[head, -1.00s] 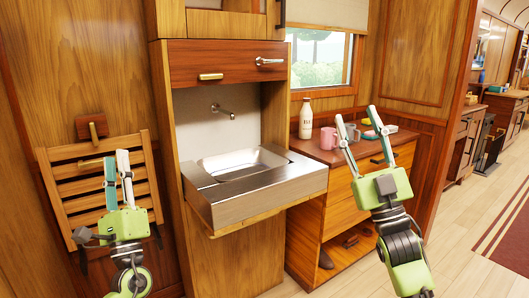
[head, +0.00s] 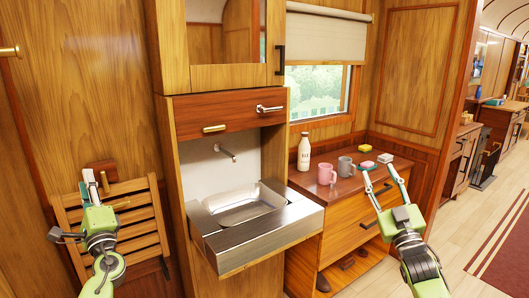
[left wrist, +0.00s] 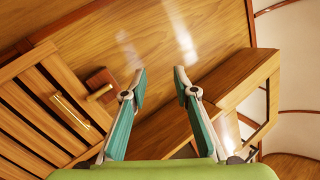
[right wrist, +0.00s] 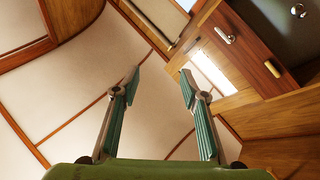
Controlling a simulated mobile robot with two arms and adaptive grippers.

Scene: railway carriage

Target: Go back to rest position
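My left gripper (head: 93,187) is in front of the slatted wooden rack at the left of the head view. In the left wrist view its two fingers (left wrist: 157,88) stand apart with nothing between them. My right gripper (head: 382,178) is in front of the wooden cabinet in the head view. In the right wrist view its fingers (right wrist: 160,90) stand apart and empty. Both grippers point upward in the head view, clear of the counter items.
A metal sink (head: 250,226) juts out between the arms. The wooden cabinet (head: 340,222) holds a white bottle (head: 304,152), a pink mug (head: 326,174), a grey mug (head: 346,168) and sponges (head: 385,158). The slatted rack (head: 135,221) is on the left wall. Open floor lies at the right.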

